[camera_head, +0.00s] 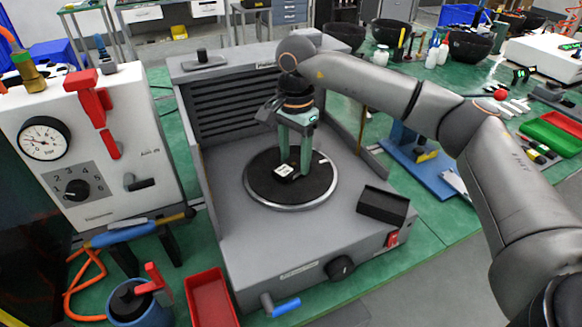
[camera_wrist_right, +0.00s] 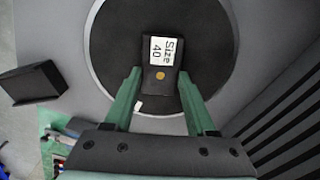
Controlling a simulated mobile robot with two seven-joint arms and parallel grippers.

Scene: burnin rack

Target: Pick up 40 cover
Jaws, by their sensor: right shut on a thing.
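The 40 cover (camera_head: 284,171) is a small black piece with a white label, at the round black plate (camera_head: 262,186) of the grey machine. In the right wrist view the cover (camera_wrist_right: 163,62) shows its "Size 40" label and a small yellow-brown dot. My right gripper (camera_head: 293,170) points down over the plate, its green fingers on either side of the cover. In the right wrist view the right gripper (camera_wrist_right: 160,78) is shut on the cover. I cannot tell whether the cover touches the plate. My left gripper is not in view.
The grey machine (camera_head: 240,235) has a slatted back wall and a black box (camera_head: 383,205) at its front right. A white gauge panel (camera_head: 85,150) stands to the left. A red tray (camera_head: 211,298) lies in front. Black bowls (camera_head: 470,50) stand at the back right.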

